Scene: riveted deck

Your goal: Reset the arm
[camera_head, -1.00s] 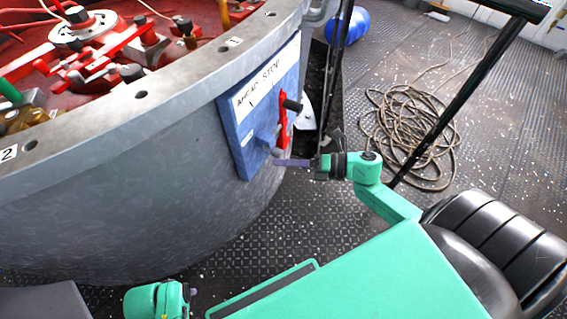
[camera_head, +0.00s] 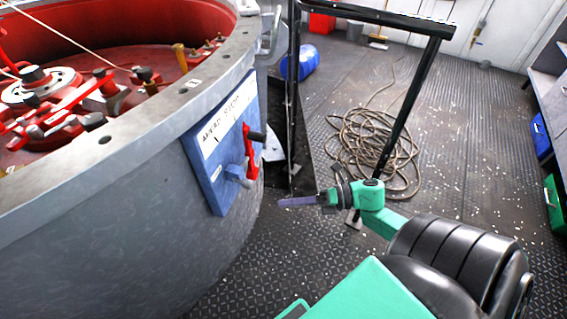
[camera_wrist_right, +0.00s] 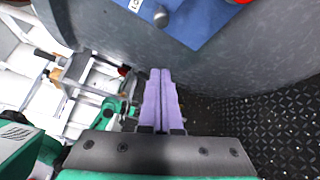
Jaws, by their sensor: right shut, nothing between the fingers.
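My right gripper (camera_head: 300,201) shows in the head view, its purple fingers pointing left toward the grey drum wall and apart from it. In the right wrist view its two purple fingers (camera_wrist_right: 160,95) lie together with nothing between them. A blue panel (camera_head: 216,187) labelled "AHEAD STOP" is fixed to the drum's side, with a red lever (camera_head: 250,152) that has a dark handle. The gripper is below and to the right of the lever, clear of it. The blue panel also shows at the top of the wrist view (camera_wrist_right: 190,22). My left gripper is not in view.
The large grey drum (camera_head: 160,215) with red machinery inside fills the left. A black rail frame (camera_head: 400,118) stands behind my right arm. Coiled rope (camera_head: 372,150) lies on the deck beyond, near a blue barrel (camera_head: 299,64). Open deck lies at right.

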